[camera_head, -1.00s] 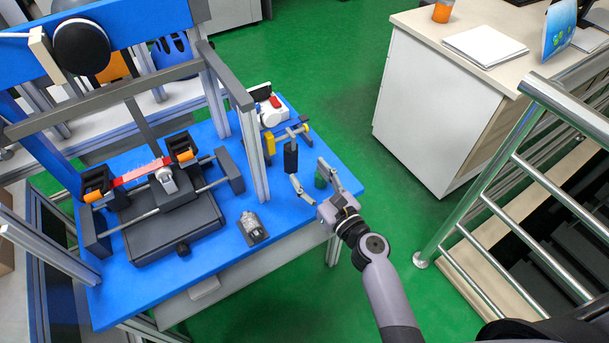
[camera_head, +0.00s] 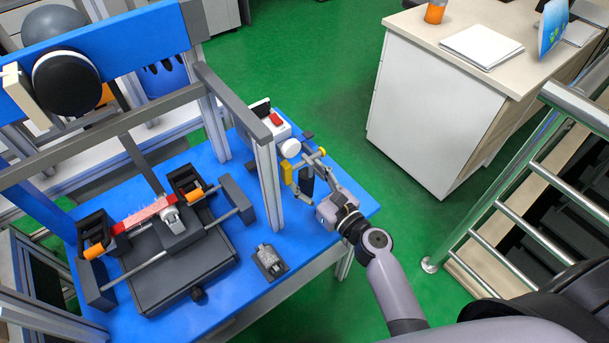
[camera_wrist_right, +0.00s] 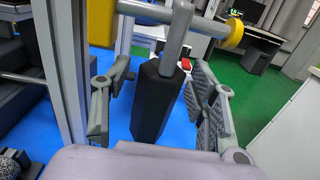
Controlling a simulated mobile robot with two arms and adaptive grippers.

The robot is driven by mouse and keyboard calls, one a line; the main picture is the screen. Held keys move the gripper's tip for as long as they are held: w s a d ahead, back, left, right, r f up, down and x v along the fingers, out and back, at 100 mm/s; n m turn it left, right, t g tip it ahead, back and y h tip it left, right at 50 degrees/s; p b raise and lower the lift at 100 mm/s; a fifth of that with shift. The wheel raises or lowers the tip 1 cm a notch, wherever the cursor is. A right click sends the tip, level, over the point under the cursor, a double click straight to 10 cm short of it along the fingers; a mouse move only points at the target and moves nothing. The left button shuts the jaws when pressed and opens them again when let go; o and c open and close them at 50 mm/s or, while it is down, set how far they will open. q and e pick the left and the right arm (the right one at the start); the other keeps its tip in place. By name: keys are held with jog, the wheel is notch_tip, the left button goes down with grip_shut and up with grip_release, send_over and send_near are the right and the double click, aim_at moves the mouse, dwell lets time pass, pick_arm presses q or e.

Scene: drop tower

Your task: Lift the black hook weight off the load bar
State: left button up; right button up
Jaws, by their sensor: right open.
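The black hook weight (camera_head: 306,181) hangs by its grey hook from the load bar (camera_head: 309,158) at the right end of the blue table. In the right wrist view the black weight (camera_wrist_right: 157,100) hangs upright in the middle, its hook (camera_wrist_right: 178,35) over the bar (camera_wrist_right: 150,11). My right gripper (camera_head: 316,188) is open, with one finger on each side of the weight. Gaps show between the fingers (camera_wrist_right: 160,108) and the weight. My left gripper is not in view.
A yellow end cap (camera_wrist_right: 233,31) sits on the bar, right of the hook. A grey upright post (camera_head: 268,185) stands close on the left. A white device with a red part (camera_head: 274,121) is behind.

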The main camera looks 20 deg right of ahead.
jog(key=shift+c, duration=0.7)
grip_shut()
jog(key=c, duration=0.5)
grip_release()
jog(key=shift+c, duration=0.2)
grip_shut()
